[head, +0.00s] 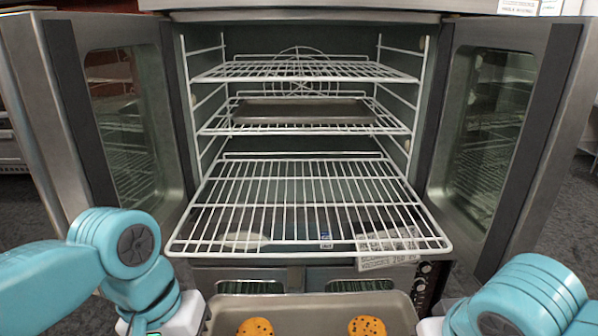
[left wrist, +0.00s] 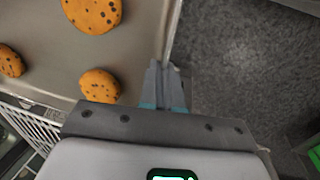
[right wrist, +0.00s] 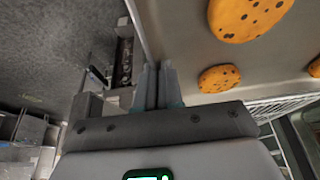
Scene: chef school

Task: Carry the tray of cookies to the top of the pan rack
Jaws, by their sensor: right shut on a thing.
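The grey metal tray (head: 300,304) of cookies is at the bottom of the head view, in front of and below the oven's pulled-out wire rack. Two orange cookies with dark chips (head: 367,326) show on it there, and more show in the wrist views. My left gripper (left wrist: 163,70) is shut on the tray's rim at the left side. My right gripper (right wrist: 158,70) is shut on the opposite rim. The tray's near part is cut off by the frame. I cannot see a separate pan rack.
The oven stands ahead with its left door (head: 125,130) and right door (head: 490,130) wide open. Its lowest wire rack (head: 310,200) sticks out, bare. A dark flat pan (head: 300,111) lies on the middle rack (head: 217,128). Grey floor shows at both sides.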

